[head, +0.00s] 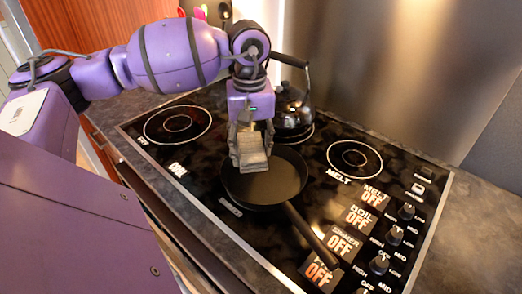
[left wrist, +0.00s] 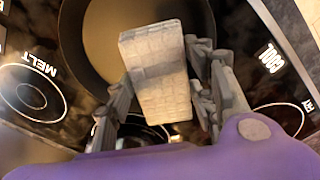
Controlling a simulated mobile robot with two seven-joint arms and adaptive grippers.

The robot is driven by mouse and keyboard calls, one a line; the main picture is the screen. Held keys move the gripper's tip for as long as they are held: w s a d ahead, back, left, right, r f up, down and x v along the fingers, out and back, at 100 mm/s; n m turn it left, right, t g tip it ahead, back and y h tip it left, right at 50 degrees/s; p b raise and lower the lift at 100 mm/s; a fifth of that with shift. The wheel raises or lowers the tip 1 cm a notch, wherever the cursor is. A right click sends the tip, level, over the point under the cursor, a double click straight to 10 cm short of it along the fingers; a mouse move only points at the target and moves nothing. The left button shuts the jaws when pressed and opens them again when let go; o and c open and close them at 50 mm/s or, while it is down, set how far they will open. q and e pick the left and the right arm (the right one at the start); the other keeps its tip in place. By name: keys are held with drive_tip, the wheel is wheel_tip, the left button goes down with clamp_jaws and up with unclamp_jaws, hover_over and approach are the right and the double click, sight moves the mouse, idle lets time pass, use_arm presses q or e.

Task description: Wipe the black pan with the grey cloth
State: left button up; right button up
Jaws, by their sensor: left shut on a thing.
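The black pan (head: 277,185) sits on the dark stovetop, its handle (head: 312,236) pointing to the lower right. The grey cloth (head: 249,154) is a folded block hanging below my left gripper (head: 246,132), over the back left part of the pan. The left gripper points down and is shut on the cloth. In the left wrist view the cloth (left wrist: 158,75) lies between the two fingers (left wrist: 160,95), with the pan (left wrist: 95,45) behind it. I cannot tell whether the cloth touches the pan. My right gripper is not in view.
A dark kettle (head: 292,108) stands on the stovetop behind the pan. Burner rings lie at left (head: 177,124) and right (head: 355,159). Knobs (head: 394,235) line the right front of the stovetop. A metal backsplash (head: 385,65) rises behind.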

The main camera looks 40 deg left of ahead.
use_arm(q)
drive_tip(key=shift+a, duration=2.8)
